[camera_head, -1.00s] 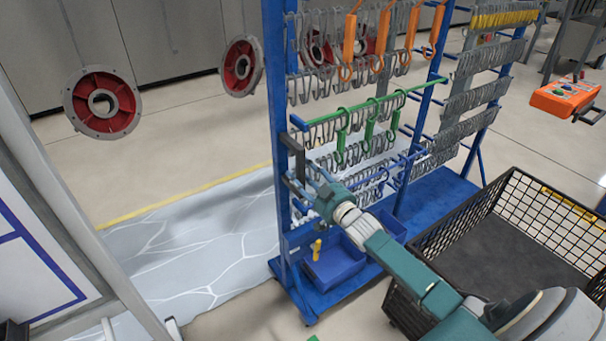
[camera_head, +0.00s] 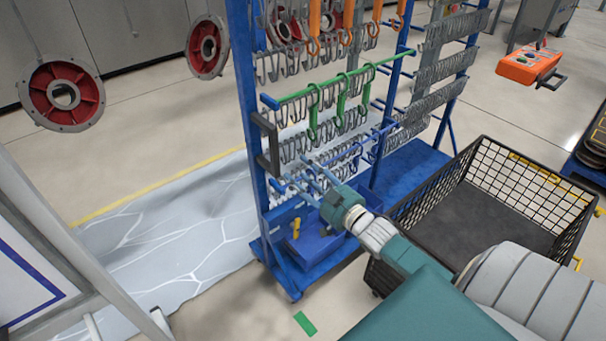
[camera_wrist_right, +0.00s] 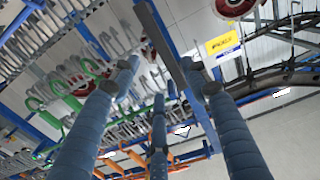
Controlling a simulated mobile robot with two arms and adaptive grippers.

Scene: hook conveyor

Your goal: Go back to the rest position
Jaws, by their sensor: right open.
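My right gripper (camera_head: 296,180) is in front of the blue hook rack (camera_head: 248,100), with its blue fingers spread and nothing between them. It points at the rack's left post, close below and right of the black handle (camera_head: 270,160). In the right wrist view the open fingers (camera_wrist_right: 160,88) are apart, with hooks and the rack behind them. I cannot tell whether a fingertip touches the rack. My left gripper is not in view.
Green hooks (camera_head: 341,98) and many grey hooks hang on the rack. A blue bin (camera_head: 318,246) sits at its base. A black wire basket (camera_head: 405,218) stands right, close to my right arm. Red-centred discs (camera_head: 60,95) hang left.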

